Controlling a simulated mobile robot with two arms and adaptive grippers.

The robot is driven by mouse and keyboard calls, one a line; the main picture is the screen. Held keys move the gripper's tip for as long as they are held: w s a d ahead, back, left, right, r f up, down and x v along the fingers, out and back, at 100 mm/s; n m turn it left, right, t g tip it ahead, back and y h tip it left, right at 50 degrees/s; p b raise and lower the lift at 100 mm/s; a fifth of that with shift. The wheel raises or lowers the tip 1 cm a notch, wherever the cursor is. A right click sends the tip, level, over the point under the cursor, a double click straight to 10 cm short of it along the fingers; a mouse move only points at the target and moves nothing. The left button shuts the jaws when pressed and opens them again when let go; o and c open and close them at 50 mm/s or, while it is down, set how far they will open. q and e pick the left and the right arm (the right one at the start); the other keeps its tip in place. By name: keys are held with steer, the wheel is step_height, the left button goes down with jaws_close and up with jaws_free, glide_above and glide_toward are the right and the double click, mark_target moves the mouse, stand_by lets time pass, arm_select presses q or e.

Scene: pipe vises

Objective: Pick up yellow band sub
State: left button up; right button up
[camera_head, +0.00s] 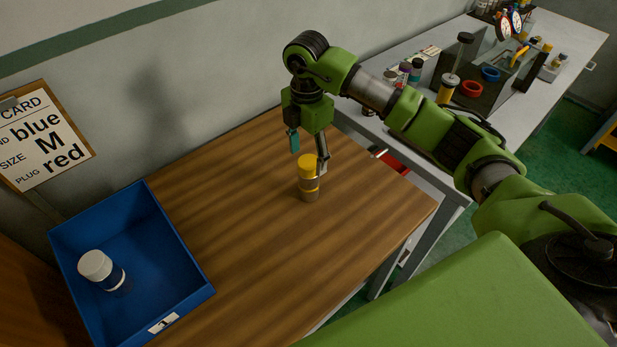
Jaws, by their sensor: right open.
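The yellow band sub (309,185) is a small upright cylinder, yellow at the top with a metallic body below. It stands on the brown wooden table (250,240). My right gripper (309,153) points down just above the sub with its fingers apart. One finger is up and to the left of the sub, and the other is close beside its upper right side. I cannot tell whether that finger touches it. My left gripper is not in view.
A blue bin (190,262) at the left holds a white-capped cylinder (97,266). A card (42,135) reads blue, M, red. A grey bench (570,40) at the back right carries bottles, a red ring (471,89) and a blue ring (490,74). The wooden table's middle is clear.

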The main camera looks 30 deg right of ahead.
mark_target(307, 163)
step_height(307, 163, down, 3)
steer(key=shift+f, duration=0.1)
steer(key=f+p, duration=0.2)
steer(key=f, duration=0.1)
steer(key=f+p, duration=0.1)
steer(key=shift+w+d+f, duration=0.15)
steer(key=shift+d+f, duration=0.1)
steer(key=shift+f, duration=0.45)
steer(key=c, duration=1.5)
steer(key=shift+w+r, duration=0.1)
steer(key=shift+w, duration=0.05)
jaws_close()
